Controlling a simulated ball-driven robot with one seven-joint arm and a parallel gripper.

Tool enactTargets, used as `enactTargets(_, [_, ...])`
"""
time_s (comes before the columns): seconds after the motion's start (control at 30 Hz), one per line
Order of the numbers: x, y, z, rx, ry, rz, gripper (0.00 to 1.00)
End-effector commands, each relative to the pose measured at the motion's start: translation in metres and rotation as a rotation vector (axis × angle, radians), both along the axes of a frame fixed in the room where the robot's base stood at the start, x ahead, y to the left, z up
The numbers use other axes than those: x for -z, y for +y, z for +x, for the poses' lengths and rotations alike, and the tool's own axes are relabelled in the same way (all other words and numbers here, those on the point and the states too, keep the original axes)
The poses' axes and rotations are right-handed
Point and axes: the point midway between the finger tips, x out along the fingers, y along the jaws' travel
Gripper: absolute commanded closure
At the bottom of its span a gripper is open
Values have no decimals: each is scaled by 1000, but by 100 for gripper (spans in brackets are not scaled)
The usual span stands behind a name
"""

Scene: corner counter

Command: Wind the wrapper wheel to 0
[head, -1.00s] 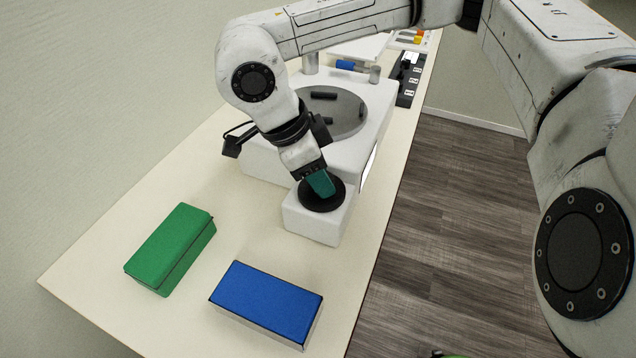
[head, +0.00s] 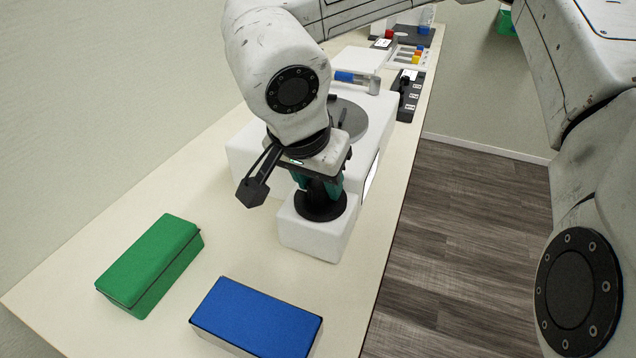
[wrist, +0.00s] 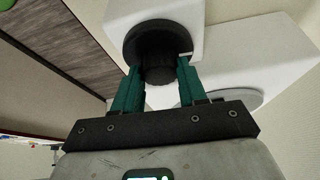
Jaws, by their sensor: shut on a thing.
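The wrapper wheel is a black knob (wrist: 157,62) with a wide round flange, on top of a white block at the near end of the white machine (head: 245,150). In the head view its flange (head: 321,207) shows below my gripper (head: 319,188). In the wrist view my gripper (wrist: 158,80) has its two green fingers on either side of the knob's hub, shut on it. A small white mark shows on the flange in the wrist view. I cannot read any number on the wheel. My wrist hides part of the machine's round grey plate (head: 350,118).
A green box (head: 150,262) and a blue-topped box (head: 257,318) lie on the counter (head: 225,235) in front of the machine. Black labelled blocks (head: 409,98) stand farther back. The floor to the right is clear.

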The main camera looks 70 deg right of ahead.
Motion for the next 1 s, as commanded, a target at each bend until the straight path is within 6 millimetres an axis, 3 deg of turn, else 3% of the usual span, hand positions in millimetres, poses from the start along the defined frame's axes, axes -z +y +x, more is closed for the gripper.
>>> enactTargets(0.73, [-1,0,0,-94,-2,0,89])
enactTargets(0.77, [-1,0,0,-94,-2,0,58])
enactTargets(1.0, [0,0,0,-92,-1,0,35])
